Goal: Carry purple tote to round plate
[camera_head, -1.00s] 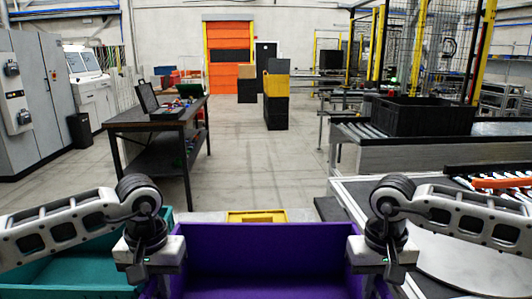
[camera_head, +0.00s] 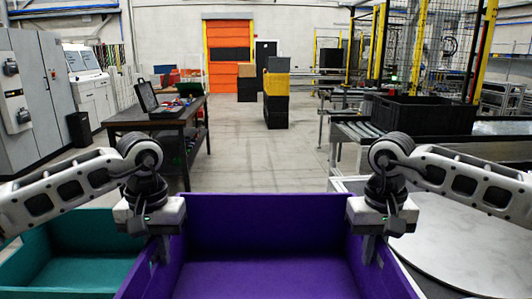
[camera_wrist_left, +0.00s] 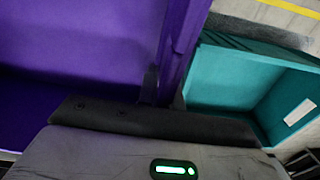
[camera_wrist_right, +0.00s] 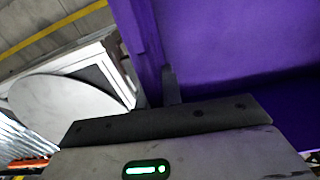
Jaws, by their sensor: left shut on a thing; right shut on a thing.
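The purple tote (camera_head: 265,225) is in the middle front of the head view, open side up and empty as far as I see. My left gripper (camera_head: 160,248) is shut on its left wall, and my right gripper (camera_head: 370,248) is shut on its right wall. The left wrist view shows the tote wall (camera_wrist_left: 175,50) in the left jaws. The right wrist view shows the opposite wall (camera_wrist_right: 140,45) in the right jaws. The grey round plate (camera_head: 475,250) lies to the right of the tote, partly behind my right arm; it also shows in the right wrist view (camera_wrist_right: 60,105).
A teal tote (camera_head: 75,272) stands just left of the purple one. A dark workbench (camera_head: 160,122) is further left. A conveyor with a black crate (camera_head: 425,115) is at the right. The floor ahead in the middle is clear.

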